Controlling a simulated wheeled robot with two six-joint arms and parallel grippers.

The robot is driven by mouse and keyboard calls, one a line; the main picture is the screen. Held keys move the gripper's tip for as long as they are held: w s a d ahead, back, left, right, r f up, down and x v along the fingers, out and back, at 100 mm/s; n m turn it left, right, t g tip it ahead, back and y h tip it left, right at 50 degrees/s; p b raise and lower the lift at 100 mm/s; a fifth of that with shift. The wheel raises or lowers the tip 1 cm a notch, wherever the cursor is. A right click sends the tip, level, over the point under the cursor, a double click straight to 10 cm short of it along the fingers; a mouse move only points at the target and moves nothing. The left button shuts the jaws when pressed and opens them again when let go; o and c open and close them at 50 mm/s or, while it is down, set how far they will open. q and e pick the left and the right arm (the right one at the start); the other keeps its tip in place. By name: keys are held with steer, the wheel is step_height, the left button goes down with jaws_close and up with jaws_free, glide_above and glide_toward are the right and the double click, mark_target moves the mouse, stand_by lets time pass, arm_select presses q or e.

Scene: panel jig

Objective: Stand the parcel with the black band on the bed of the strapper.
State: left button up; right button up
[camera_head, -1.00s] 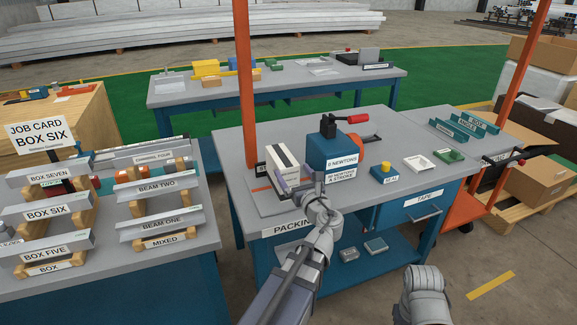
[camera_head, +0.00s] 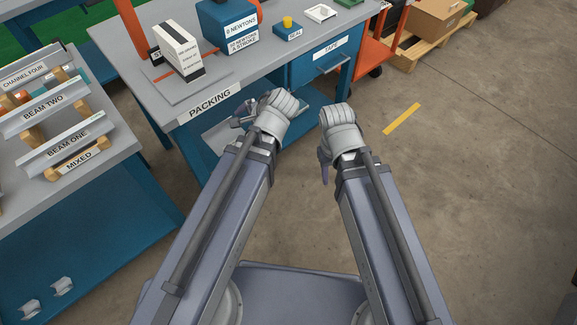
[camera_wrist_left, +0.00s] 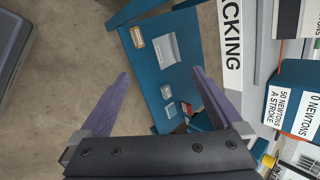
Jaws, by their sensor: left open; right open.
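The parcel (camera_head: 172,44), white with printed text and a black band, stands upright on the grey bed (camera_head: 203,90) of the strapper, beside the strapper's blue body (camera_head: 228,24). An edge of the parcel (camera_wrist_left: 289,18) shows at the top right in the left wrist view. My left gripper (camera_head: 243,113) is open and empty, apart from the parcel and in front of the bench edge. In the left wrist view its two fingers (camera_wrist_left: 160,77) are wide apart with nothing between them. My right gripper (camera_head: 324,168) hangs over the floor, partly hidden by its wrist.
The packing bench (camera_head: 120,50) also bears a seal block (camera_head: 288,29) with a yellow knob. Its lower shelf (camera_wrist_left: 145,62) holds several small items. A rack bench (camera_head: 100,172) with labelled beams stands at the left. The floor at the right (camera_head: 470,190) is clear.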

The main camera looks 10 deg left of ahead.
arm_select(q)
steer(key=s+d+f+n+g+h, duration=0.2)
steer(key=s+d+n, duration=0.1)
steer(key=s+d, duration=0.2)
steer(key=s+d+f+n+g+h, duration=0.2)
steer(key=s+d, duration=0.3)
steer(key=d, duration=0.3)
steer(key=shift+s+d+f+n+h, duration=0.15)
steer(key=shift+d+f+n+h, duration=0.2)
steer(key=shift+n+h, duration=0.25)
